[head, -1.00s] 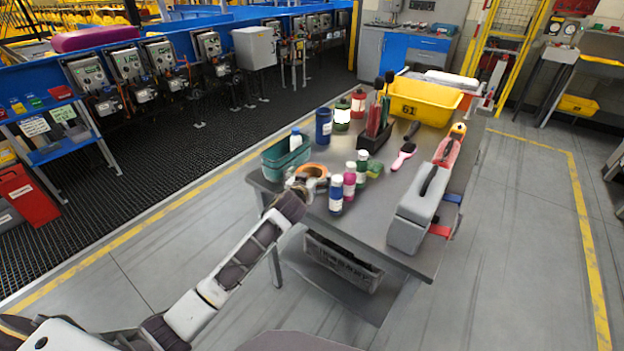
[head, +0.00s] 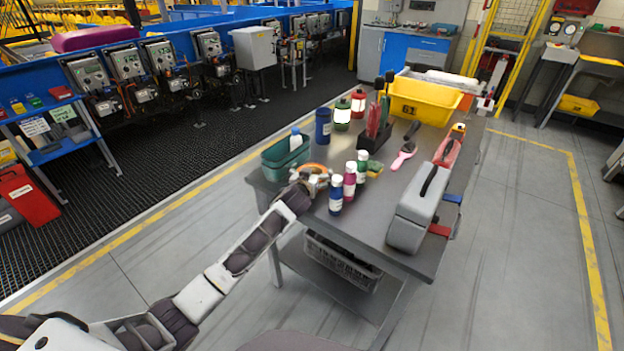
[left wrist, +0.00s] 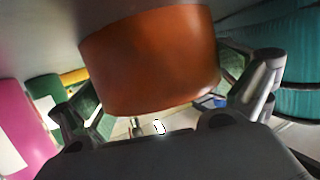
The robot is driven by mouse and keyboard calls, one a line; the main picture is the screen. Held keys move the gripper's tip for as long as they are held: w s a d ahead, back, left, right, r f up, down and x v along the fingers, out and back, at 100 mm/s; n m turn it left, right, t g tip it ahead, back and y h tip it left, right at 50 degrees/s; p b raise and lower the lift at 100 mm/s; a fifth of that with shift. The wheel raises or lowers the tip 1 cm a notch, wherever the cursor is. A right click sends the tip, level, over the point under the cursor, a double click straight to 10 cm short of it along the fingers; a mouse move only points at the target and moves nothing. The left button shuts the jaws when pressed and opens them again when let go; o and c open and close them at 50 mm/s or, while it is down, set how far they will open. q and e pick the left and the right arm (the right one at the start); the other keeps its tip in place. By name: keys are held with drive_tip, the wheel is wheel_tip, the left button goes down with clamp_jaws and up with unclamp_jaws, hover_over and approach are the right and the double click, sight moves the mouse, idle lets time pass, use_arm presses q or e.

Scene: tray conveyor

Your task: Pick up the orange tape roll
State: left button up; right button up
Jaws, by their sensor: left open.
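The orange tape roll (head: 314,166) lies on the grey table, just right of the teal bin (head: 285,155). My left gripper (head: 318,180) covers much of its near side in the head view. In the left wrist view the roll (left wrist: 152,60) fills the upper middle, with one finger of the left gripper (left wrist: 165,95) on each side. The gripper is open around the roll. Gaps show between the roll and the finger bases; contact at the tips cannot be told. My right gripper is not in view.
Blue (head: 336,196), magenta (head: 349,182) and green (head: 362,165) bottles stand close right of the left gripper. A blue cup (head: 323,126) stands behind the roll. A grey toolbox (head: 418,210) is at the table's right edge. Bare tabletop lies between bottles and toolbox.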

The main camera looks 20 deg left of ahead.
use_arm(q)
drive_tip(key=c, duration=0.6)
drive_tip(key=shift+c, duration=1.4)
drive_tip(key=shift+r, duration=0.7)
wheel_tip(320, 180, up, 2)
drive_tip(key=shift+r, duration=0.1)
wheel_tip(320, 180, up, 6)
drive_tip(key=shift+r+p, duration=0.25)
drive_tip(key=shift+p, duration=0.15)
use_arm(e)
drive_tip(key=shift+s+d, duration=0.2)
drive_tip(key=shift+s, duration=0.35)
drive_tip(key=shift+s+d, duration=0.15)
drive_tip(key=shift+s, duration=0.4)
